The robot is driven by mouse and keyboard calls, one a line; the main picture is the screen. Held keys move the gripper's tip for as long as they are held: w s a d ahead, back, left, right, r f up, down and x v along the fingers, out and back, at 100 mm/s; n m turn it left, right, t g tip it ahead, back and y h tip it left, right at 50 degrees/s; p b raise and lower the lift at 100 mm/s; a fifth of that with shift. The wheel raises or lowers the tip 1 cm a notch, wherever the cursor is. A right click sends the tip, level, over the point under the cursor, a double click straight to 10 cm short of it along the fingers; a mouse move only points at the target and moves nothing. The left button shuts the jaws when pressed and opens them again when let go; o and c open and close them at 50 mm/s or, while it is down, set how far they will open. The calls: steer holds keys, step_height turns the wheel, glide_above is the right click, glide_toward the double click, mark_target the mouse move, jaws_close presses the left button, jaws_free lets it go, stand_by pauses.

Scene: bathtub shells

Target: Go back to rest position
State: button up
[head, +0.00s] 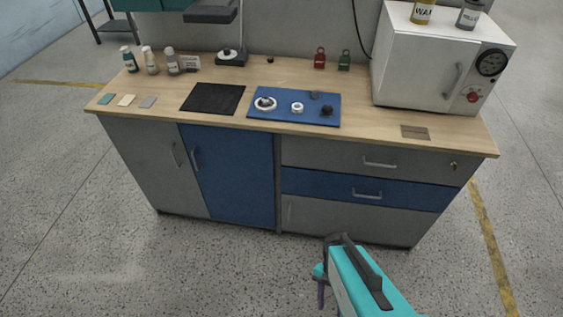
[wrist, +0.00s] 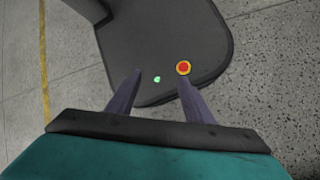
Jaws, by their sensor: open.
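My gripper (wrist: 160,76) is open in the wrist view, its two dark fingers apart with nothing between them. It points down over the dark grey base with a red button and a green light, which appears to be mine. In the head view my teal arm is at the bottom right of centre, and my gripper (head: 322,292) hangs over the floor in front of the workbench, apart from it. The lower part of the arm is cut off by the frame edge.
The wooden-topped workbench (head: 380,138) has grey and blue doors and drawers, all shut. On it are a blue mat (head: 275,117) with small parts, a black mat (head: 213,98), several bottles and a white oven (head: 420,75). Speckled floor (head: 200,265) in front is clear.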

steer(key=n, duration=0.2)
steer(key=w+n, duration=0.1)
steer(key=n, duration=0.1)
steer(key=f+n+t, duration=0.1)
steer(key=n, duration=0.2)
steer(key=shift+w, duration=0.4)
steer(key=shift+a+r, duration=0.1)
stand_by(1.0)
